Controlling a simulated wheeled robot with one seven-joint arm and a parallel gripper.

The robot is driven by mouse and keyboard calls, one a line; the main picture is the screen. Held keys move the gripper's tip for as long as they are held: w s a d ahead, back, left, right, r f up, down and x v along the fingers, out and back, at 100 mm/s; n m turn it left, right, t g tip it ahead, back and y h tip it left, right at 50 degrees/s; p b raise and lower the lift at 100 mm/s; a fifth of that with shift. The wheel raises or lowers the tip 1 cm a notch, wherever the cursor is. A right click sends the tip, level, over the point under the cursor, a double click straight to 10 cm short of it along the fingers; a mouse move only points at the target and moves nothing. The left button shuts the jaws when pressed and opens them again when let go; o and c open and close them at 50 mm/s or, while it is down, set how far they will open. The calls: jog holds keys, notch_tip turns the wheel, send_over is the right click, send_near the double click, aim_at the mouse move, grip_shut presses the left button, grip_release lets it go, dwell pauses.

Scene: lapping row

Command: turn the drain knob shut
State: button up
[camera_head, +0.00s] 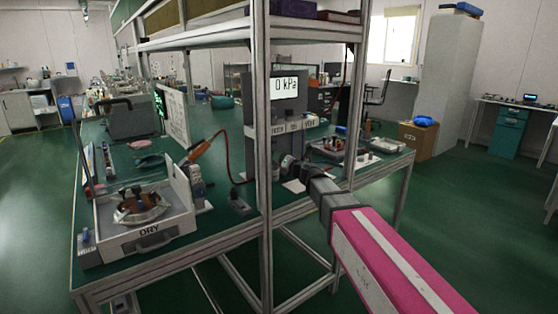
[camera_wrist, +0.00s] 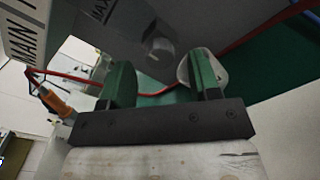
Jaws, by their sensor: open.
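A grey panel (camera_head: 251,140) with a lit "0 kPa" display (camera_head: 285,86) stands at the back of the bench, with a row of small labels below the display. In the wrist view, a label ending in "AIN" (camera_wrist: 20,38) is at the upper left and one starting "MAX" (camera_wrist: 100,12) is at the top. A grey knob (camera_wrist: 159,48) shows beyond my fingers, roughly between them; I cannot tell for sure whether it is the drain knob. My gripper (camera_wrist: 160,68) is open, its green-padded fingers apart and empty. In the head view my gripper (camera_head: 291,166) is just below the labels.
An aluminium frame post (camera_head: 263,220) stands close to the left of my arm, with a shelf (camera_head: 205,35) above. A white "DRY" tray (camera_head: 152,238) is at the left. A tray of small parts (camera_head: 335,150) is to the right. A red hose (camera_head: 224,150) runs to the panel.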

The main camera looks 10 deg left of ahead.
jog(key=v, duration=0.9)
